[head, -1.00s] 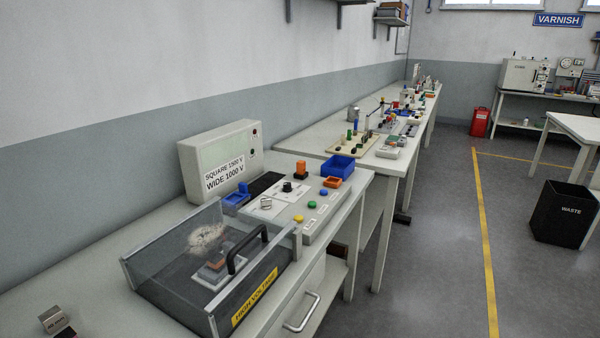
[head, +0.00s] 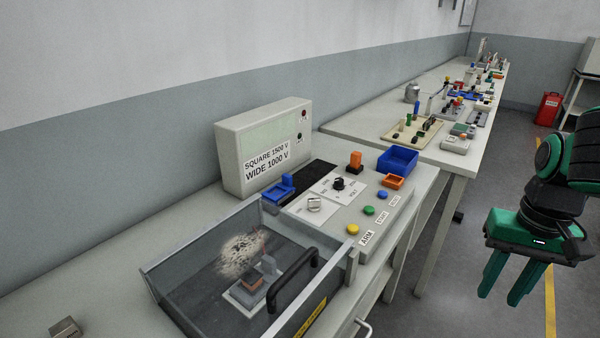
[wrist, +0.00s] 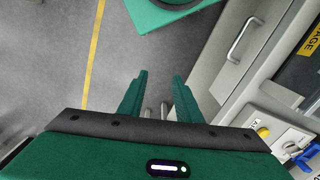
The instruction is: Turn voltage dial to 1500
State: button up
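A black dial (head: 338,184) stands on a white labelled plate on the sloped grey control panel; its small scale marks are too fine to read. A pale grey knob (head: 314,204) sits on a second plate nearer me. My green gripper (head: 499,292) hangs at the right over the floor, beyond the bench edge and well apart from the dial. In the wrist view my gripper (wrist: 157,95) points down, its two fingers apart with nothing between them. The dial is not visible in the wrist view.
Yellow (head: 352,229), green and blue buttons line the panel's front. A clear-sided high-voltage box (head: 190,285) with a black handle stands in front. A tester labelled SQUARE 1500 V, WIDE 1000 V (head: 262,150) stands behind. Blue (head: 398,160) and orange bins sit at the panel's far end.

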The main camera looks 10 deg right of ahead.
jog(key=shift+w+d, duration=0.25)
jog(key=shift+w, duration=0.05)
jog(key=shift+o, duration=1.4)
jog(key=shift+s+r, duration=0.2)
jog(key=shift+r, duration=0.1)
notch_tip(320, 180, up, 5)
jog(key=n+t+y, duration=0.2)
jog(key=n+t, duration=0.2)
jog(key=n, duration=0.8)
send_over(339, 179)
jog(key=s+d, duration=0.2)
jog(key=s, duration=0.2)
jog(key=x, duration=0.9)
jog(key=shift+w+f, duration=0.15)
jog(key=shift+f, duration=0.15)
